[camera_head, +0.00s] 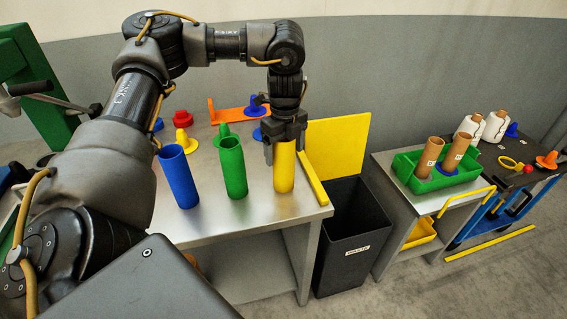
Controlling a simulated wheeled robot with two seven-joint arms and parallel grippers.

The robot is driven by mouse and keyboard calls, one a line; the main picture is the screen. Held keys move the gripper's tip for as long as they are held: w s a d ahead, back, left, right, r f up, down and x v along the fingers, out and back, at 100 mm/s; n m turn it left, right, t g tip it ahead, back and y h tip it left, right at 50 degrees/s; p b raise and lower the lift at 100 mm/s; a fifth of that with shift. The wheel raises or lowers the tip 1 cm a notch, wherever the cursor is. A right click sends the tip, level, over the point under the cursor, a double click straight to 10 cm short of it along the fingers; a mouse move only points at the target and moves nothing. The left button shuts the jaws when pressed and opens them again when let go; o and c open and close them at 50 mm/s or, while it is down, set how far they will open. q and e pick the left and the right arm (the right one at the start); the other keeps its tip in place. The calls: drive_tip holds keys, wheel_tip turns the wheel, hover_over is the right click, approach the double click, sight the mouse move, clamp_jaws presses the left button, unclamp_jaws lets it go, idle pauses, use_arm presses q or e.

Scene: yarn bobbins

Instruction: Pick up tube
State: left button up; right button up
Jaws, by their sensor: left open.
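Three tubes stand upright in a row on the metal table (230,213): a blue tube (180,178), a green tube (233,168) and a yellow tube (284,170). My left gripper (284,145) points down over the yellow tube at the right, with its fingers at the tube's top. The jaws are open, and a finger shows on the left side of the tube. The tube's upper rim is hidden by the gripper. I cannot tell whether the fingers touch it. My right gripper is not in view.
Behind the tubes lie a red piece (182,118), a yellow cone (186,141) and an orange bracket (236,113). A yellow panel (339,146) and a black waste bin (349,238) are right of the table. Further right, a green tray (437,183) holds brown tubes (429,157).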

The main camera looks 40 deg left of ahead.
use_arm(q)
drive_tip(key=shift+f, duration=0.2)
drive_tip(key=shift+r, duration=0.1)
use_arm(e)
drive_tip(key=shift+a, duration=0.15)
use_arm(q)
drive_tip(key=c, duration=1.1)
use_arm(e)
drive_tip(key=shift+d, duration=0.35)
